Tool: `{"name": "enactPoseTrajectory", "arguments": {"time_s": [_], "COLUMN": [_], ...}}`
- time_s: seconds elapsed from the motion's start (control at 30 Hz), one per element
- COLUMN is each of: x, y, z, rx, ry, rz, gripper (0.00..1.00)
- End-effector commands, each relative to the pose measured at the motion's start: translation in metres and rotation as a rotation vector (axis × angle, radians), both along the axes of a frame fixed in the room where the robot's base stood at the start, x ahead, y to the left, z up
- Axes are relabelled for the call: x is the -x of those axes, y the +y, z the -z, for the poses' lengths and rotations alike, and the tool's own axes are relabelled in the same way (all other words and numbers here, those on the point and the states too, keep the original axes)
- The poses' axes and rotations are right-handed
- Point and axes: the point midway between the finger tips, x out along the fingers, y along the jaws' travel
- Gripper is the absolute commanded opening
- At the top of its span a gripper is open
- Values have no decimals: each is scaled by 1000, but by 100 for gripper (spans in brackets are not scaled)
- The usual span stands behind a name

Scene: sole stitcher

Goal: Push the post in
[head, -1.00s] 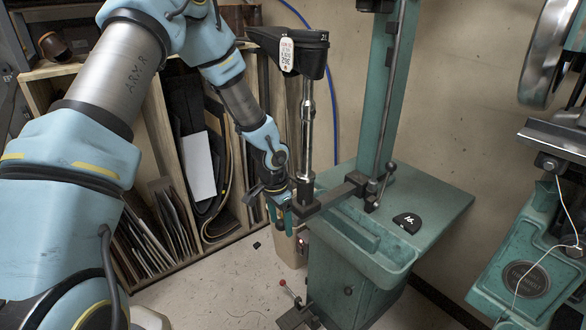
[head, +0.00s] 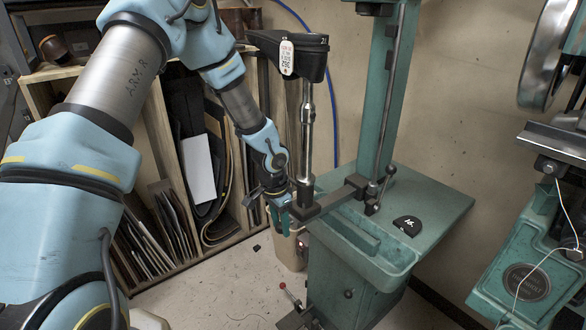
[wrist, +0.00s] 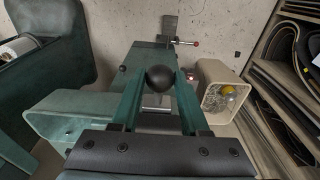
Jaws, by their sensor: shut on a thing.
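The post (head: 307,130) is an upright metal rod that carries a black shoe form (head: 300,52) with a white tag. Its thicker dark base stands in a dark bracket (head: 330,197) reaching out from the green machine. My gripper (head: 283,206) is low beside the left end of this bracket, near the foot of the post. In the wrist view my gripper (wrist: 158,88) has its two green fingers closed on a round black knob (wrist: 160,78). The knob is hidden in the head view, and I cannot tell what it is joined to.
The green machine table (head: 440,205) bears a small black piece (head: 407,225) marked 16. A shelf with leather sheets (head: 200,170) stands close behind my arm. A beige bin (head: 289,250) is below my gripper. A red-knobbed lever (head: 283,286) is near the floor.

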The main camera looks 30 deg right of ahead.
Motion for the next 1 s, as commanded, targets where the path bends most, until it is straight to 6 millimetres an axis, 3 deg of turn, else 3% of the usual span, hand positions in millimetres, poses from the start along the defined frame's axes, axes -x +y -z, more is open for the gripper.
{"name": "enactPoseTrajectory", "arguments": {"time_s": [1.0], "x": [-11], "y": [-54], "z": [0], "rx": [2], "ry": [-1], "rz": [0], "gripper": [0]}}
